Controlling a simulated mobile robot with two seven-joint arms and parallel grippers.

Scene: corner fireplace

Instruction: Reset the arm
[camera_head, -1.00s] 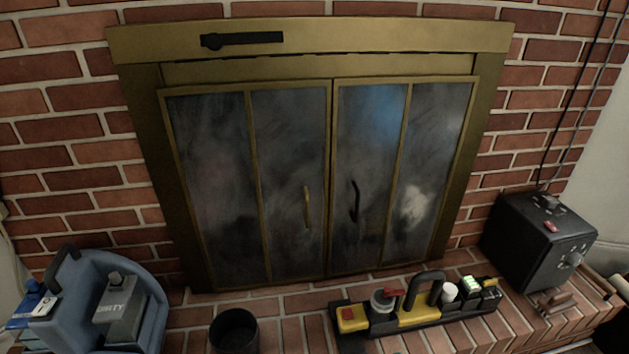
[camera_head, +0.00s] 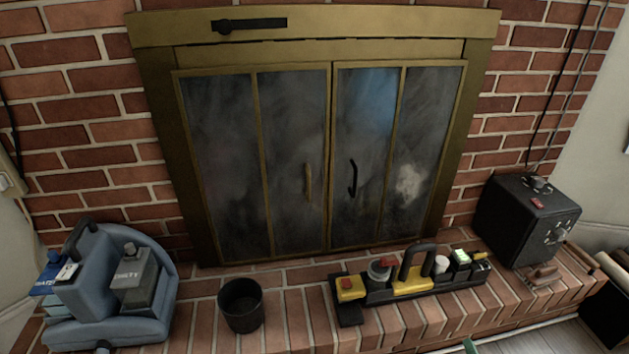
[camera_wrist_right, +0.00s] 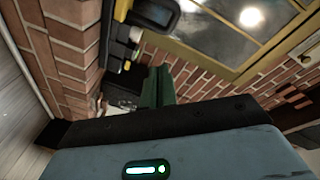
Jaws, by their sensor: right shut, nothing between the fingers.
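My right gripper shows in the head view only as a small green tip (camera_head: 470,346) at the bottom edge, in front of the brick hearth. In the right wrist view its green fingers (camera_wrist_right: 157,88) are together, with nothing between them. The rest of my right arm is outside the head view. My left gripper is in neither view.
The brass fireplace doors (camera_head: 328,165) are closed. On the hearth stand a blue-grey machine (camera_head: 95,290), a dark cup (camera_head: 241,305), a yellow-and-black tool holder (camera_head: 405,285) and a black box (camera_head: 528,220). Bare brick lies between the cup and the machine.

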